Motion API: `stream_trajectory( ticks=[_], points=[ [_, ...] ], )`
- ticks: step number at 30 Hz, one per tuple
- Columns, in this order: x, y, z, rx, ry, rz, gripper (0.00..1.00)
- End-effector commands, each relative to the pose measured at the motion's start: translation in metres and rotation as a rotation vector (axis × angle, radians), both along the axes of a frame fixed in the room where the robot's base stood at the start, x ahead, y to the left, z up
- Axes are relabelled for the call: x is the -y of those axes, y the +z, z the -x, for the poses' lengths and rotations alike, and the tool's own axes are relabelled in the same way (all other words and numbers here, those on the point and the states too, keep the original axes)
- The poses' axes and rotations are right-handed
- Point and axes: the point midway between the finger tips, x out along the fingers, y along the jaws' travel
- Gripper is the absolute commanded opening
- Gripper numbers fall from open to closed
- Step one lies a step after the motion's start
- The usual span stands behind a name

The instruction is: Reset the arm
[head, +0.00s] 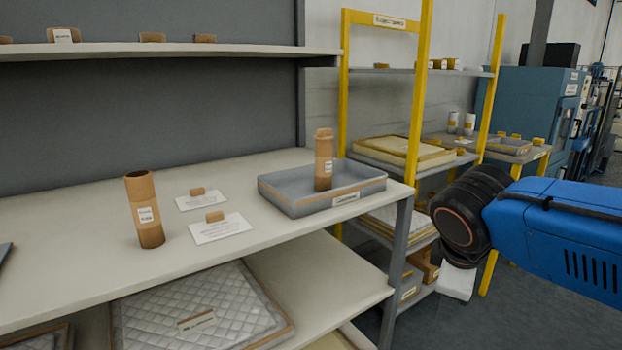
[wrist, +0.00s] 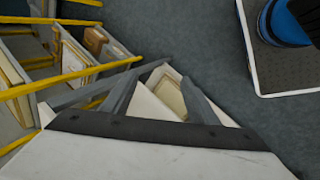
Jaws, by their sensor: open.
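My gripper (wrist: 159,80) shows in the wrist view with its two grey fingers spread apart and nothing between them. Beyond the fingers are the floor and shelving. In the head view my blue arm comes in from the right and ends at a black joint in front of the yellow rack; the fingers cannot be made out there. One brown roll (head: 145,210) with a white label stands upright on the pale table (head: 90,270). Another brown roll (head: 323,160) stands upright in the grey tray (head: 290,206) at the table's right end. My arm is apart from both rolls.
Two white cards (head: 220,228) with small brown blocks lie between roll and tray. A quilted pad (head: 200,310) lies on the shelf below. The yellow rack (head: 415,100) stands behind my arm. A blue cabinet (head: 530,105) is farther back. Grey floor is open at lower right.

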Motion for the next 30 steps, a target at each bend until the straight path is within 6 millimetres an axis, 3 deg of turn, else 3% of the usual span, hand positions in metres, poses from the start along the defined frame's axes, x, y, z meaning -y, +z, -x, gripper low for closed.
stream_trajectory(
  ticks=[6,15,27,28,30],
  points=[
    [0.021,-0.035,0.043,0.039,-0.349,-0.251,0.54],
    [0.027,-0.072,0.085,0.098,-0.768,-0.543,0.54],
    [0.026,-0.082,0.093,0.116,-0.887,-0.627,0.54],
    [0.026,-0.081,0.093,0.116,-0.887,-0.627,0.52],
    [0.026,-0.081,0.093,0.116,-0.886,-0.627,0.35]
  ],
)
